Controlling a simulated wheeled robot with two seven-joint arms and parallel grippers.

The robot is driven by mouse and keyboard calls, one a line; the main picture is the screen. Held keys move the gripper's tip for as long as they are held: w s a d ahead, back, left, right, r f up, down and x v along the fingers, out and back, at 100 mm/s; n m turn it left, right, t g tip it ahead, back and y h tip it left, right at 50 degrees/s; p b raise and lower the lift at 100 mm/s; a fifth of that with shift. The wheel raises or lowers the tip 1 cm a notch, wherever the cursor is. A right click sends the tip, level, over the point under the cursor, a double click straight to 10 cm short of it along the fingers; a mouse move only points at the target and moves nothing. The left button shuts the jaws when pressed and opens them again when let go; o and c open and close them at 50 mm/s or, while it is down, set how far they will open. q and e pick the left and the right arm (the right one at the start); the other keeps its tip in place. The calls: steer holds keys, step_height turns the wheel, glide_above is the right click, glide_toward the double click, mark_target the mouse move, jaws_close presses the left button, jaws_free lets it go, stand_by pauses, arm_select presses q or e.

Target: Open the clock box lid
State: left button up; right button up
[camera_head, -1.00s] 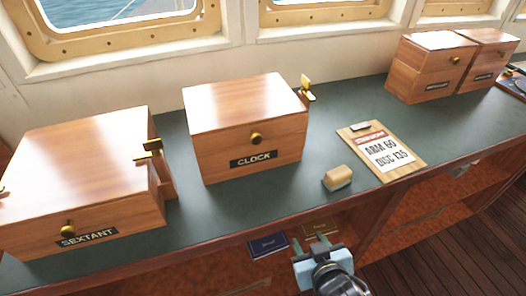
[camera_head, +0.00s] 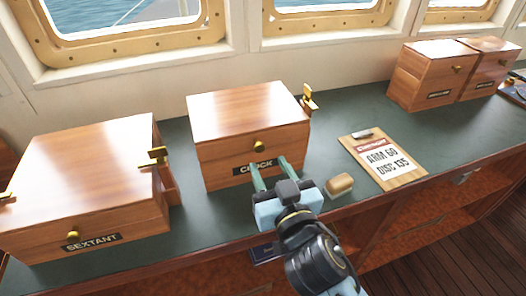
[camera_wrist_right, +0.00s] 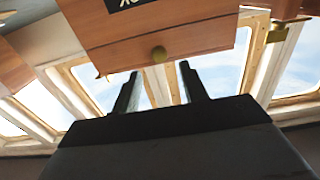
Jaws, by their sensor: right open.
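The clock box (camera_head: 224,159) is a wooden box with a closed lid (camera_head: 245,108), a black CLOCK label and a round brass knob (camera_head: 258,146) on its front. A brass latch piece (camera_head: 309,98) stands at its right side. My right gripper (camera_head: 270,168) is open and empty in front of the box, its fingers just below the knob and overlapping the label in the head view. In the right wrist view the knob (camera_wrist_right: 158,53) shows beyond and between the two fingertips, apart from them. My left gripper is not in view.
The sextant box (camera_head: 85,190) stands on the left of the green counter (camera_head: 325,120). An eraser-like block (camera_head: 339,184) and a clipboard (camera_head: 385,160) lie to the right. Two more wooden boxes (camera_head: 430,75) stand at the back right.

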mark_target(260, 149)
steer(key=shift+x, duration=2.55)
jaws_close()
